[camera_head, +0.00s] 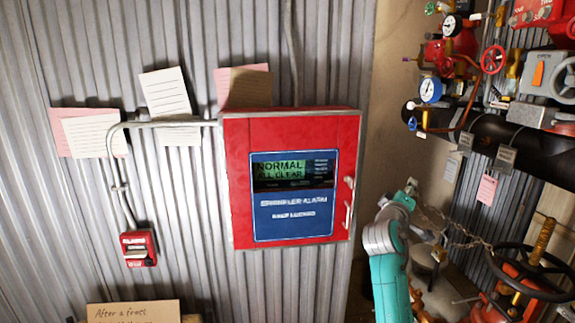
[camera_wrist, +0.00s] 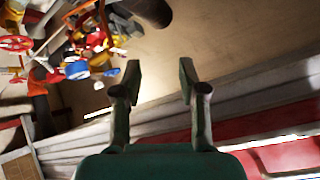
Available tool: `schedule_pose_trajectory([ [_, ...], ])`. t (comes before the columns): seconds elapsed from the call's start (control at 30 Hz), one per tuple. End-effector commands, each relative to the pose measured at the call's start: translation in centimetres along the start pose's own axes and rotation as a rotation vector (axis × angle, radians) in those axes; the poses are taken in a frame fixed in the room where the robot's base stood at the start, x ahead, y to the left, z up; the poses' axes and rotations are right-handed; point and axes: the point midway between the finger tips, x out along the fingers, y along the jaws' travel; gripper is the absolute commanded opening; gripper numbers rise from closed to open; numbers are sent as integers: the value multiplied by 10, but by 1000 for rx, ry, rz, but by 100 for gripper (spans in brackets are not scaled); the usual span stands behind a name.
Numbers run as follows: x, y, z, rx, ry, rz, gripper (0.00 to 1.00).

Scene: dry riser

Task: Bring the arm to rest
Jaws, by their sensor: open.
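My gripper (camera_wrist: 158,80) is open and empty in the wrist view, its two fingers apart with nothing between them. In the head view my teal and grey arm rises at the lower right, in front of the wall and the pipework; the fingers cannot be made out there. The red alarm cabinet (camera_head: 232,180) is to the left of my arm. It is closed, and its panel reads "NORMAL ALL CLEAR". A red surface at the lower right of the wrist view lies close beside my gripper.
Red valves, a red handwheel (camera_head: 493,60), gauges (camera_head: 431,90) and a dark pipe (camera_head: 480,135) crowd the right side. A large dark handwheel (camera_head: 535,285) and a chain (camera_head: 450,228) are near my arm. A small red alarm box (camera_head: 138,248) and a cardboard note (camera_head: 133,312) are at left.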

Motion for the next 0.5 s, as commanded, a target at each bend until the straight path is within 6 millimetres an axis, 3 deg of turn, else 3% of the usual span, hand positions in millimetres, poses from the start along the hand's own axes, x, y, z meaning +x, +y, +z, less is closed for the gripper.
schedule_pose_trajectory([
  [0.03,-12,-25,14,5,12,-25,42],
  [0.2,-51,-88,50,45,60,-95,42],
  [0.5,-137,-178,115,135,125,-220,42],
])
